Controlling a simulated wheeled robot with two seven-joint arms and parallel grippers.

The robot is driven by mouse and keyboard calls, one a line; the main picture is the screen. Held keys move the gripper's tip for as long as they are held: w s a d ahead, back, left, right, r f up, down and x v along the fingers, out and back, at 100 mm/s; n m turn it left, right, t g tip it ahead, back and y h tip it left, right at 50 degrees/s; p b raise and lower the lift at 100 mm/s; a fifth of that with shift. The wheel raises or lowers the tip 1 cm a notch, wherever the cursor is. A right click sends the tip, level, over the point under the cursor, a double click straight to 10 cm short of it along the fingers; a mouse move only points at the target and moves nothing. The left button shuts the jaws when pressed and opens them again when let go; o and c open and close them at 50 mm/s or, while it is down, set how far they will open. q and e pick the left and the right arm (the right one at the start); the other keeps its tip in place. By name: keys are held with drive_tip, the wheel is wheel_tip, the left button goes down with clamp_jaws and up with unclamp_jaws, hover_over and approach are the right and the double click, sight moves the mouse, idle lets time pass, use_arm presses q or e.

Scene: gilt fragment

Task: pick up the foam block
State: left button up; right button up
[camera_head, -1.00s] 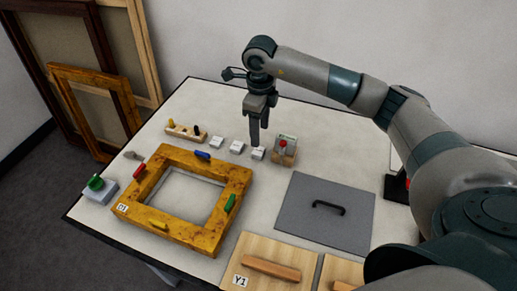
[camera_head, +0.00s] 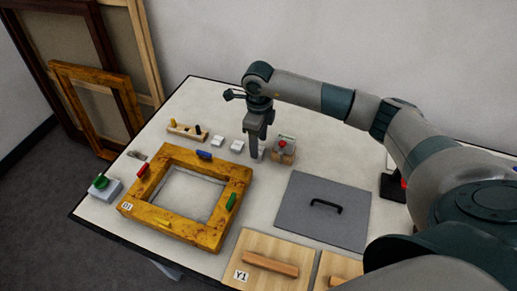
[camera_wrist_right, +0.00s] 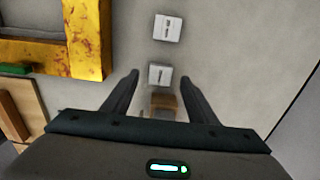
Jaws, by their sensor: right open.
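In the right wrist view, one white block (camera_wrist_right: 160,74) shows between the open fingertips, and another white block (camera_wrist_right: 167,28) lies farther off. My right gripper points down and holds nothing. Whether it touches the block I cannot tell. My left gripper is out of view.
A wooden block with a red knob (camera_head: 283,147) stands close right of my gripper. The gilt frame (camera_head: 236,195) with coloured clips lies in front. A peg rack (camera_head: 187,132) is left, a grey panel with a handle (camera_head: 300,215) right. Wooden boards lie at the front.

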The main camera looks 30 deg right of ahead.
drive_tip(key=shift+f+p, duration=0.35)
drive_tip(key=shift+f, duration=1)
drive_tip(key=c, duration=1.1)
